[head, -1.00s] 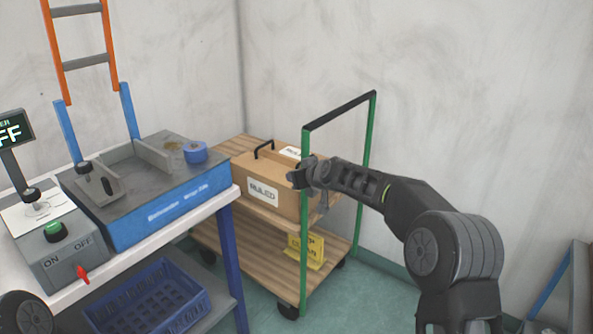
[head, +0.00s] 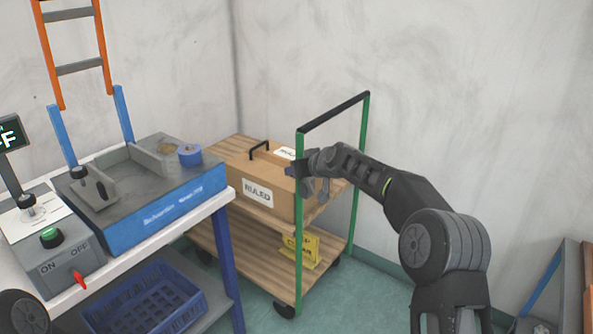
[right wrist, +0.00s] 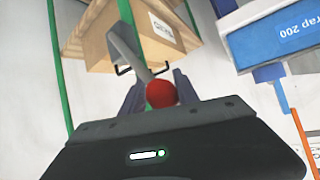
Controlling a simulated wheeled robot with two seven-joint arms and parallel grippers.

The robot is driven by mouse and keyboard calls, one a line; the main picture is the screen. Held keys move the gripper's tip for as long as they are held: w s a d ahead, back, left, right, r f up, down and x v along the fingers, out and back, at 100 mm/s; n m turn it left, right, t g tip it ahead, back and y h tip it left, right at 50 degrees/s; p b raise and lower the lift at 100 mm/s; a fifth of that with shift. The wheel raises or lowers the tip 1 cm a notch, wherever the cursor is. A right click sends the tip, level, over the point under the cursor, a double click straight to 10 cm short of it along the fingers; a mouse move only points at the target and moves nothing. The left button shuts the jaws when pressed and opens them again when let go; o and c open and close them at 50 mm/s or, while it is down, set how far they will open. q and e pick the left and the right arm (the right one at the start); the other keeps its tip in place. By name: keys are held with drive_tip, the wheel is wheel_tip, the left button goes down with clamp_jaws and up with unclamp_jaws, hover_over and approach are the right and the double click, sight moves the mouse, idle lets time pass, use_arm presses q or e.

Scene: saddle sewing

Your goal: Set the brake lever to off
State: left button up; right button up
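A grey lever with a red ball knob (right wrist: 161,93) shows in the right wrist view, taken to be the brake lever. My right gripper (right wrist: 160,88) is open, its two fingers apart on either side of the knob; whether they touch it I cannot tell. In the head view my right gripper (head: 310,175) is at the green post of the cart, in front of the cardboard box, and the red knob is not visible there. My left gripper is not in view; only a dark part of my left arm shows at bottom left.
The wooden cart (head: 225,246) has a green frame (head: 299,240) and carries a cardboard box (head: 240,177). A yellow sign (head: 300,246) stands on its lower shelf. At left is a workbench with a blue machine (head: 165,213) and an ON/OFF control box (head: 55,265). Floor right of the cart is clear.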

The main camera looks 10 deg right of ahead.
drive_tip(key=o, duration=0.3)
drive_tip(key=shift+d+f, duration=0.15)
drive_tip(key=shift+d, duration=0.05)
drive_tip(key=shift+o, duration=0.6)
drive_tip(key=shift+a, duration=0.15)
drive_tip(key=b+v, duration=0.1)
drive_tip(key=v, duration=0.6)
drive_tip(key=shift+s+r, duration=0.25)
drive_tip(key=shift+s, duration=0.05)
